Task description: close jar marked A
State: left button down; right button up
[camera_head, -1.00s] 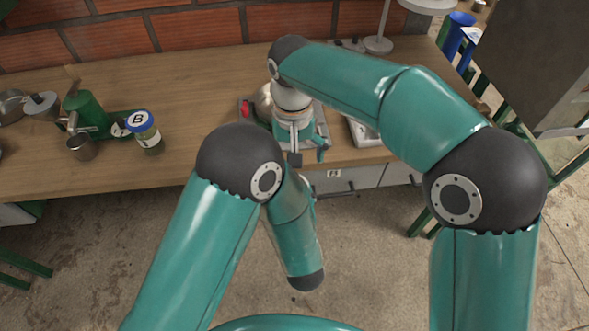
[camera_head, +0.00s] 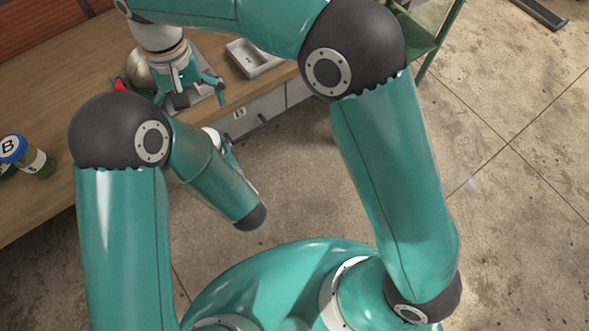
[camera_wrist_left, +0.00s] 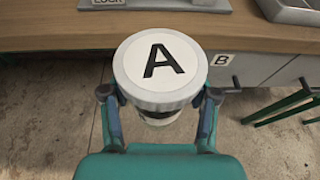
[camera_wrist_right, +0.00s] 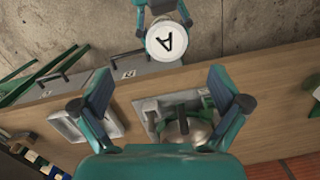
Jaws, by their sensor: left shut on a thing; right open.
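The jar marked A (camera_wrist_left: 160,70) has a white lid with a black A on top. My left gripper (camera_wrist_left: 160,95) is shut around the jar just below the lid, in front of the bench edge. The lid sits on the jar; I cannot tell how tightly. In the head view my left forearm hides most of the jar, and only a bit of white lid (camera_head: 212,136) shows. My right gripper (camera_head: 191,96) is open over the bench. In the right wrist view the jar's lid (camera_wrist_right: 167,40) is beyond the open fingers, not between them.
Below my right gripper, a grey tray-like fixture (camera_wrist_right: 150,108) holds a rounded metal object (camera_wrist_right: 190,125). A small grey tray (camera_head: 262,62) lies beside it. Drawers (camera_head: 262,108) are under the bench edge.

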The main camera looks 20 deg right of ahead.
pick_arm(q)
jog(key=shift+w, duration=0.1)
pick_arm(e)
jog(key=s+d+f+m+g+y, duration=0.1)
jog(key=s+d+f+m, duration=0.25)
jog(key=f, duration=0.65)
jog(key=s+d+f+m+y, duration=0.2)
jog(key=d+f, duration=0.3)
jog(key=f, duration=0.4)
jog(key=s+d+f+m+g+y, duration=0.1)
jog(key=s+d+f+m, duration=0.2)
jog(key=f, duration=0.7)
jog(key=s+d+f+n+t, duration=0.3)
jog(key=s+n, duration=0.3)
jog(key=s, duration=0.3)
jog(key=shift+d+f+t, duration=0.35)
jog(key=shift+d+t, duration=0.05)
jog(key=shift+d, duration=0.2)
